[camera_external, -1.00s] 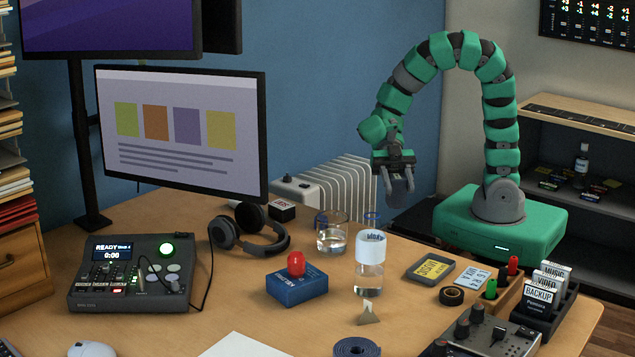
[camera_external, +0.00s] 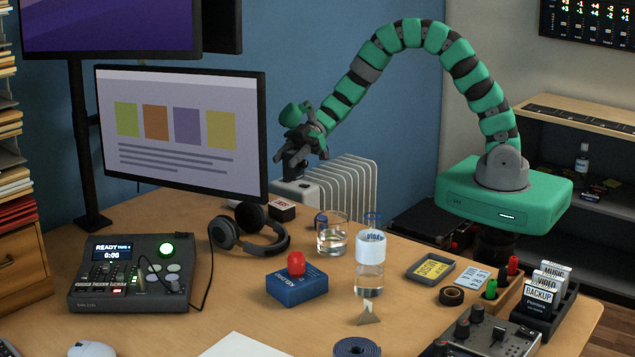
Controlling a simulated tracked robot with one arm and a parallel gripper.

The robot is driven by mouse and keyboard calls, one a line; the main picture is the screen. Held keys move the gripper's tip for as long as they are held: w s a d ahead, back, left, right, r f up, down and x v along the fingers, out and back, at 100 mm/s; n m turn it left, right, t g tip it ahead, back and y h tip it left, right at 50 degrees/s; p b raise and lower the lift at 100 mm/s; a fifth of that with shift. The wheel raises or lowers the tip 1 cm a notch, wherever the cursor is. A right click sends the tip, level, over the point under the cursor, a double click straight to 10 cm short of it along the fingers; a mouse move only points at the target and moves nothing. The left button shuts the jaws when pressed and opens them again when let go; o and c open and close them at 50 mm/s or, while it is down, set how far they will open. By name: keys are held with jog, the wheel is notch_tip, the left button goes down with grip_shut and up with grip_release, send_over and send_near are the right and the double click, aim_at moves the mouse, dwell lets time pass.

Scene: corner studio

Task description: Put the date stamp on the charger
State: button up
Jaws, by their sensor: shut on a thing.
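My gripper (camera_external: 292,165) is up in the air in front of the blue wall, to the right of the large monitor and above the headphones. It is shut on a small dark thing, taken to be the date stamp; its shape blends with the dark fingers and hardly shows. The charger cannot be told for certain. A small black block with a white and red label (camera_external: 282,209) sits at the table's back edge, below the gripper and well apart from it. A blue box (camera_external: 297,286) with a red knob stands mid-table.
Headphones (camera_external: 249,230) lie near the back edge. A glass of water (camera_external: 331,235) and a white-labelled bottle (camera_external: 369,262) stand mid-table. A mixer (camera_external: 133,276) is at the left.

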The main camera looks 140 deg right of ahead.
jog(key=shift+w+d, duration=0.1)
jog(key=shift+d, duration=0.35)
jog(key=shift+w+d+f+b, duration=0.4)
jog(key=shift+w+d+f, duration=0.45)
jog(key=shift+w+d, duration=0.95)
jog(key=shift+w+d+f+b, duration=0.45)
jog(key=shift+w+d+f, duration=0.4)
jog(key=shift+w+d, duration=1)
jog(key=shift+w+d+f+b, duration=0.4)
jog(key=shift+w+d+f, duration=0.45)
jog(key=shift+w+d, duration=0.95)
jog(key=shift+s+d, duration=0.1)
jog(key=shift+s, duration=0.05)
jog(key=o, duration=1.1)
jog(key=shift+f, duration=0.1)
jog(key=shift+c, duration=0.2)
jog(key=p+v, duration=0.2)
jog(key=v, duration=1)
